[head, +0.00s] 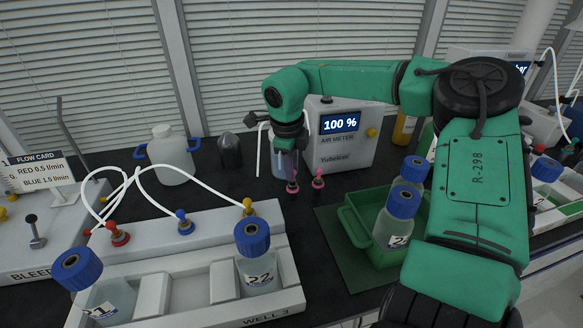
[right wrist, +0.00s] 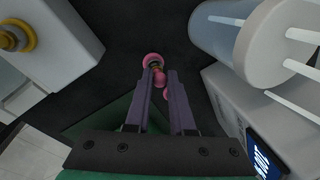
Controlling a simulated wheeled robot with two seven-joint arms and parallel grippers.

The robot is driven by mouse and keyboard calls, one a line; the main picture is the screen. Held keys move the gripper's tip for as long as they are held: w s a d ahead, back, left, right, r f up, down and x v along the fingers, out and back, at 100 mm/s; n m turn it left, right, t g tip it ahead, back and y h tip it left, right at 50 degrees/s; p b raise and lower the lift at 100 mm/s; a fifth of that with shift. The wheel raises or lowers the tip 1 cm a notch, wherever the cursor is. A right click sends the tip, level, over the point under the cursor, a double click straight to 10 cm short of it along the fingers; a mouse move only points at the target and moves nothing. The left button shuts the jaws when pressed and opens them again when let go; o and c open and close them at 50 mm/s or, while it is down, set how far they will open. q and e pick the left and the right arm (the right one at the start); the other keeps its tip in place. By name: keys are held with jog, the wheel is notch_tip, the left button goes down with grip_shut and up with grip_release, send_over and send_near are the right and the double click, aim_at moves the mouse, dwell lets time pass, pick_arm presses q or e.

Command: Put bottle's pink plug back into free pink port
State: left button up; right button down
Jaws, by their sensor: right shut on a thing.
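My right gripper (head: 290,172) reaches down in front of the air meter, its fingers pointing at the dark bench. In the right wrist view its two dark fingers (right wrist: 160,76) are shut on a small pink plug (right wrist: 158,78). A round pink piece (right wrist: 152,60), perhaps a port, shows at the fingertips; I cannot tell whether the plug is seated in it. In the head view pink shows below the fingertips (head: 293,188), and a second pink fitting (head: 318,180) stands just to the right. My left gripper is out of view.
The air meter (head: 344,152) reads 100 %, with a clear vessel (head: 280,165) at its left. A green crate (head: 352,226) with blue-capped bottles stands right. A white rack (head: 202,262) at left holds bottles; red, blue and yellow plugs with white tubes sit behind.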

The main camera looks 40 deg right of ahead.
jog(key=shift+f+b, duration=0.35)
jog(key=shift+f, duration=0.15)
dwell(0.3)
jog(key=c, duration=0.7)
grip_release()
jog(key=shift+r, duration=0.1)
jog(key=r, duration=0.4)
jog(key=s+a+r, duration=0.1)
jog(key=r, duration=0.4)
jog(key=a+r, duration=0.1)
jog(key=r, duration=0.4)
jog(key=shift+s+a+r, duration=0.1)
jog(key=shift+s+a, duration=0.05)
jog(key=shift+a, duration=0.1)
